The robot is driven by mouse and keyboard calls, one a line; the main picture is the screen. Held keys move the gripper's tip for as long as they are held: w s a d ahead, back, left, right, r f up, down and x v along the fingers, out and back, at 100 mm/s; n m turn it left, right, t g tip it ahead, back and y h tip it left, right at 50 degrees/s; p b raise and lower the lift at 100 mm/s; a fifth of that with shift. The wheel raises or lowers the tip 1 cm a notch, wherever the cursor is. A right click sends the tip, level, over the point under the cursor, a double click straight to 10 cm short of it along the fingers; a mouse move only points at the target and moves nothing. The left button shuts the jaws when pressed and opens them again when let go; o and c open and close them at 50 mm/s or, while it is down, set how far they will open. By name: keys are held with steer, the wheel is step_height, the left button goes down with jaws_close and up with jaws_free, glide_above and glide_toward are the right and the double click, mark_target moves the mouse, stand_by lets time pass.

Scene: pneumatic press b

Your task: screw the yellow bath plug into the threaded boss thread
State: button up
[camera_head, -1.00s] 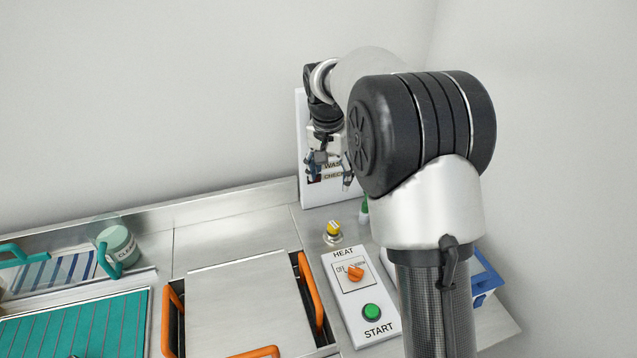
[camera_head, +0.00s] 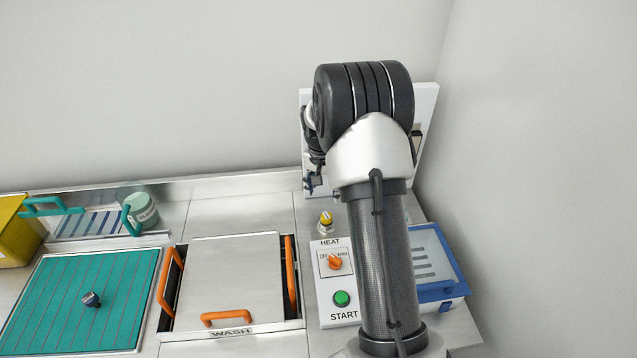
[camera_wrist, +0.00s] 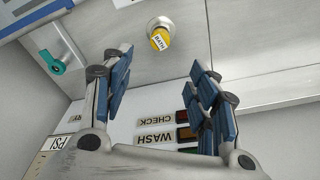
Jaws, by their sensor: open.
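The yellow bath plug (camera_head: 326,217) stands upright behind the HEAT panel on the steel worktop. In the wrist view the plug (camera_wrist: 159,40) shows its BATH label, with a round metal collar (camera_wrist: 157,23) at its base. I cannot tell whether this collar is the threaded boss, and no thread is visible. My gripper (camera_wrist: 160,95) is open and empty. The plug appears beyond the gap between its fingers, apart from them. In the head view my gripper (camera_head: 312,182) is mostly hidden behind my arm, above and behind the plug.
A white sign panel (camera_head: 425,105) stands at the back, close to my gripper. The HEAT panel has an orange knob (camera_head: 334,262) and a green START button (camera_head: 341,298). The WASH lid (camera_head: 230,270) lies left, a blue-rimmed tray (camera_head: 455,290) right. A teal handle (camera_wrist: 53,63) shows in the wrist view.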

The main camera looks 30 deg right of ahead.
mark_target(326, 216)
steer(key=f+b, duration=0.1)
steer(key=f, duration=0.4)
steer(key=w+d+f+b, duration=0.1)
steer(key=f, duration=0.4)
steer(key=d+f+b, duration=0.1)
steer(key=f, duration=0.3)
steer(key=shift+w+f+b, duration=0.15)
steer(key=shift+f+b, duration=0.15)
steer(key=shift+f, duration=0.1)
steer(key=shift+c, duration=0.4)
steer(key=c, duration=1.1)
steer(key=shift+a+m+b, duration=0.1)
steer(key=shift+m+b, duration=0.4)
steer(key=shift+m, duration=0.3)
steer(key=shift+f+m+b, duration=0.1)
steer(key=shift+m+b, duration=0.3)
steer(key=shift+m, duration=0.5)
steer(key=shift+g+b, duration=0.3)
